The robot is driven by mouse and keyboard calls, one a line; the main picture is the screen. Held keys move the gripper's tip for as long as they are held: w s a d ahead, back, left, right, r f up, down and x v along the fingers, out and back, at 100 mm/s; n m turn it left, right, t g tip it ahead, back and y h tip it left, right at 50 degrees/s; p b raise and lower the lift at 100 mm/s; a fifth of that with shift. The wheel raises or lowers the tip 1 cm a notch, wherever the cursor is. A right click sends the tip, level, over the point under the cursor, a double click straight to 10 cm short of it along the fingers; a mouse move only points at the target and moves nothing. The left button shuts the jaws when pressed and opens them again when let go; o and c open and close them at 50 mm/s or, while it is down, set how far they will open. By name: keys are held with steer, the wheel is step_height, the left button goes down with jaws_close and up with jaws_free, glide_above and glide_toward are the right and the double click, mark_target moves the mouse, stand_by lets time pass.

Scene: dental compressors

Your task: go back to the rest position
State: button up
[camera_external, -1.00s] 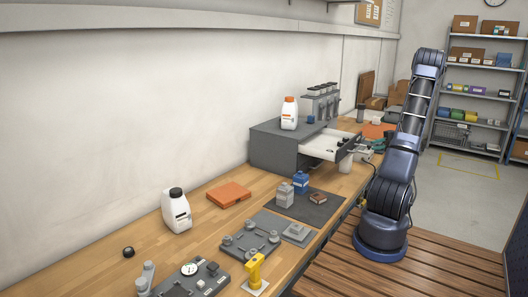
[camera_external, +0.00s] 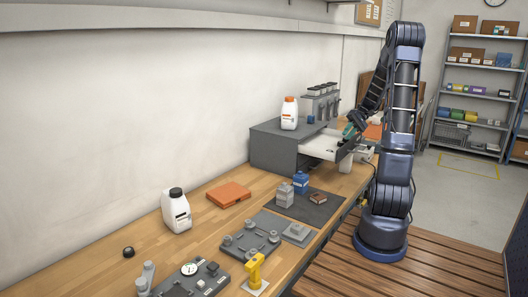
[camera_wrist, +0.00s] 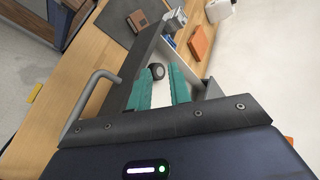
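My gripper (camera_external: 349,131) is low over the outer end of the open white drawer (camera_external: 318,146) of the grey cabinet (camera_external: 272,150). In the wrist view my gripper (camera_wrist: 158,78) shows two teal fingers with a clear gap between them. A small black round part (camera_wrist: 156,71) shows past the fingertips, in line with the gap. It looks as if it lies in the drawer, apart from the fingers. My arm stands nearly upright, with its forearm reaching down to the left.
A white bottle with an orange cap (camera_external: 289,114) stands on the cabinet. A dark mat (camera_external: 320,212) with small parts, an orange box (camera_external: 229,194) and a black-capped bottle (camera_external: 176,211) are on the bench. Shelves (camera_external: 475,95) stand at the right, beyond open floor.

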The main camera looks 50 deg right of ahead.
steer(key=w+a+r+n+g+h, duration=0.2)
steer(key=a+r+h, duration=0.1)
steer(key=a, duration=0.7)
steer(key=w+a+r+n+g+h, duration=0.1)
steer(key=a+r+h, duration=0.2)
steer(key=a, duration=0.7)
steer(key=s+a+r+n+t+h, duration=0.1)
steer(key=s+a+n+t+h, duration=0.1)
steer(key=s+a, duration=0.2)
steer(key=s+a+r+n+t+h, duration=0.1)
steer(key=s+a, duration=0.3)
steer(key=a, duration=0.7)
steer(key=shift+a+r+n+t+h, duration=0.35)
steer(key=shift+r+t+h, duration=0.25)
steer(key=shift+r+t, duration=0.2)
